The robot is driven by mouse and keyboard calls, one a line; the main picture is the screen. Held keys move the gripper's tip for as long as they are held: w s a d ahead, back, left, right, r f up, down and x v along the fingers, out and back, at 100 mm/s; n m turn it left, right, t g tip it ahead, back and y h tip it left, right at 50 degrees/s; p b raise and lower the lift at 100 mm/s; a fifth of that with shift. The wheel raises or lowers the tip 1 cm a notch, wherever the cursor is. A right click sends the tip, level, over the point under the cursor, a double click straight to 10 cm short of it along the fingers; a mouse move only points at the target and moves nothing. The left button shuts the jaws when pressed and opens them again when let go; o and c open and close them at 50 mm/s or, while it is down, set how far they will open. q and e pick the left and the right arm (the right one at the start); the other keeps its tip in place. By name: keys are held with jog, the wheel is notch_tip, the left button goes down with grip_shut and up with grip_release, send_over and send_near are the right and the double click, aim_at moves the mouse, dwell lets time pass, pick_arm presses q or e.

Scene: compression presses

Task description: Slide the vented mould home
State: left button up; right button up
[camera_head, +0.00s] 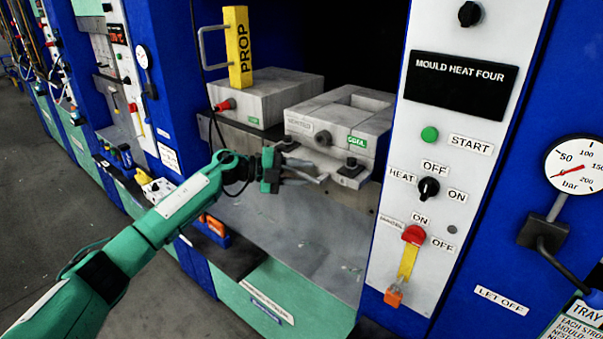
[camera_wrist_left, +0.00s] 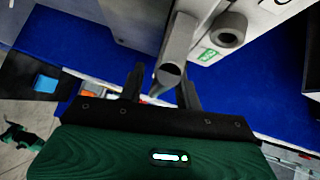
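The vented mould is a grey block (camera_head: 345,118) with a square recess in its top, a small front label too blurred to read for sure and a green tag. It sits in the press opening, its front towards me. A grey bar or handle stands out at its front; its round end (camera_wrist_left: 170,72) shows in the left wrist view. My left gripper (camera_head: 308,174) is at the mould's front, low beside the handle. In the wrist view its two fingers (camera_wrist_left: 162,90) are apart, with the bar end between them; contact is unclear. My right gripper is out of view.
A second grey block (camera_head: 262,98) with a red plug stands left of the mould, a yellow PROP post (camera_head: 238,48) upright on it. The white control panel (camera_head: 455,150) stands close on the right.

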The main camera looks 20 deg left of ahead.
pick_arm(q)
jog(key=shift+f, duration=0.15)
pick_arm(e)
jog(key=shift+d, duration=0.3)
pick_arm(q)
jog(key=shift+a, duration=0.35)
jog(key=b+v, duration=0.4)
jog(key=v, duration=0.9)
jog(key=shift+b, duration=0.4)
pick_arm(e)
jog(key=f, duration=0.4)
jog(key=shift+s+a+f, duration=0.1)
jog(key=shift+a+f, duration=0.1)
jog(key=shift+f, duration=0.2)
pick_arm(q)
jog(key=shift+s, duration=0.1)
